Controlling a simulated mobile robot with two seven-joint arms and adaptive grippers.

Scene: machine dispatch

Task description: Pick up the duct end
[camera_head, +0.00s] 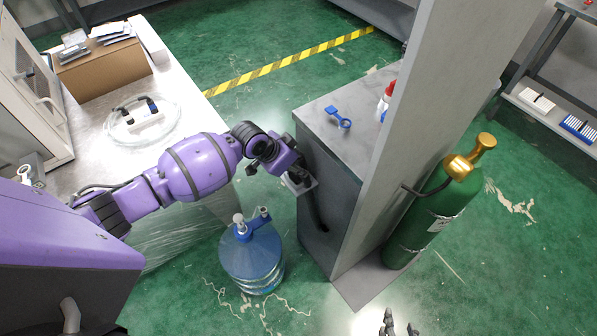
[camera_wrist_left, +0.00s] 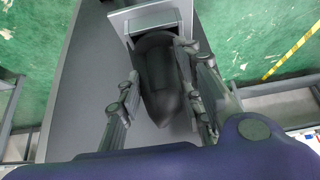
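The duct end (camera_wrist_left: 160,82) is a black, rounded tube end in the left wrist view, in front of a grey bracket (camera_wrist_left: 150,17). My left gripper (camera_wrist_left: 160,105) is open, with one finger on each side of the duct end. A gap shows at the left finger; whether the right finger touches is unclear. In the head view my left gripper (camera_head: 292,178) is at the grey cabinet's left side, by a dark hose (camera_head: 314,205) running down it. The gripper largely hides the duct end there. My right gripper (camera_head: 399,324) shows only dark fingertips at the bottom edge, apart and empty.
A grey cabinet (camera_head: 330,165) with a tall panel (camera_head: 425,110) stands beside my left gripper. A blue water bottle (camera_head: 252,262) stands on the floor below my left arm. A green gas cylinder (camera_head: 430,220) is right of the panel. A table (camera_head: 85,160) is at left.

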